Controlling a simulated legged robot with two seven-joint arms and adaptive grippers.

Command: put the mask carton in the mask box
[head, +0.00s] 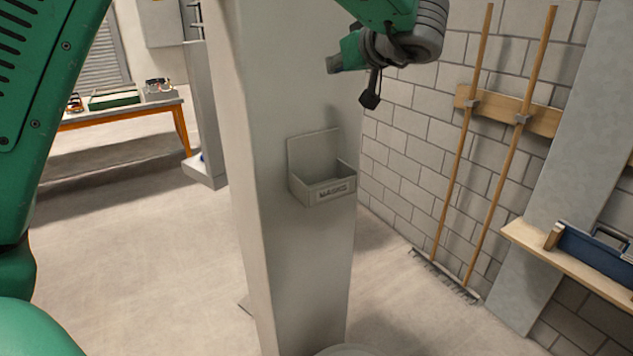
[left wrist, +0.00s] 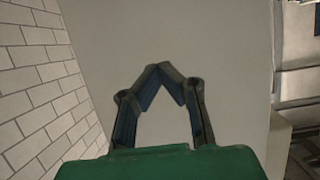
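The grey mask box (head: 328,190), lettered "MASKS", is fixed to the face of a pale pillar (head: 290,260). Its top is open and I see nothing inside. My left gripper (head: 370,98) shows dark and small near the top of the head view, above and to the right of the mask box and apart from it. In the left wrist view its two fingers (left wrist: 155,72) meet at the tips, with nothing seen between them and the plain pale surface behind. I do not see the mask carton in either view. My right gripper is not in view.
A workbench (head: 125,113) stands at the back left. Open floor lies left of the pillar.

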